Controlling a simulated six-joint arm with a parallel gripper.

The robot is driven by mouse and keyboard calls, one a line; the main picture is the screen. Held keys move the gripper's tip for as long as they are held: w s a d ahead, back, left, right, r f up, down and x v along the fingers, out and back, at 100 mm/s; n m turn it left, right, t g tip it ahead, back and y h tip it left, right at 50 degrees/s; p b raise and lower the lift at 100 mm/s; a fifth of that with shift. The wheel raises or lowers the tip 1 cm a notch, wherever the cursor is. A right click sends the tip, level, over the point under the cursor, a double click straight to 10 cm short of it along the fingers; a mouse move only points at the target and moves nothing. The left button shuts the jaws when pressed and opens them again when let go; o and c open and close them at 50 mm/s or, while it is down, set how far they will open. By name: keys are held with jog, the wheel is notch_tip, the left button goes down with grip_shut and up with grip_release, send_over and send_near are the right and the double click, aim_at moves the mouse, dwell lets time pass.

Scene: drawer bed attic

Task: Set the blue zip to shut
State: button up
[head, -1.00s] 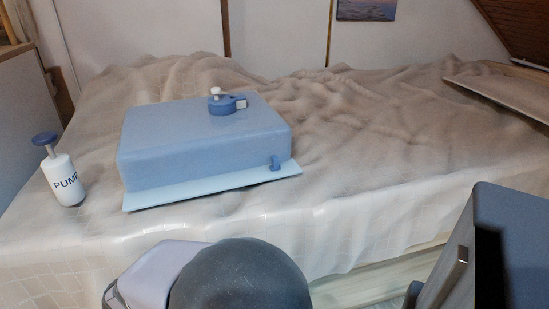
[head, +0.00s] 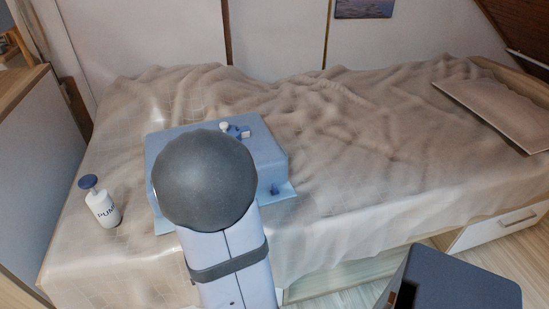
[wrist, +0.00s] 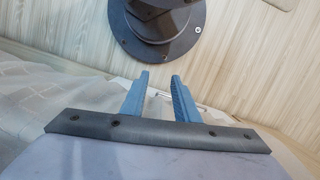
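A blue storage bag (head: 262,148), puffed into a box shape, lies on the bed. A small darker blue zip slider (head: 274,189) stands at the right end of its pale blue front flange (head: 285,192). A blue valve with a white cap (head: 226,127) is on top of the bag. My arm hides the bag's left and middle front in the head view. My gripper (wrist: 160,76) shows in the wrist view, its two blue fingers apart with nothing between them. It points over the floor and the bed's edge; the slider is not in that view.
A white pump bottle (head: 103,207) with a blue knob stands left of the bag on the wrinkled beige bedspread (head: 365,150). A flat board (head: 490,108) lies at the bed's right end. The bedspread right of the bag is clear. A drawer (head: 495,230) is under the bed.

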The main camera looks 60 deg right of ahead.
jog(key=s+d+r+m+y+p, duration=0.1)
jog(key=d+r+m+p, duration=0.2)
jog(key=d+r+p, duration=0.7)
notch_tip(320, 180, up, 8)
jog(key=r+t+h+p, duration=0.1)
jog(key=t+h+p, duration=0.15)
jog(key=p, duration=0.55)
send_over(274, 185)
jog(key=shift+w+d+f+n, duration=0.1)
jog(key=shift+d+f+n, duration=0.15)
jog(key=shift+n, duration=0.05)
jog(key=shift+a+n, duration=0.2)
jog(key=shift+n, duration=0.6)
jog(key=shift+f, duration=0.1)
jog(key=shift+f, duration=3.6)
grip_shut()
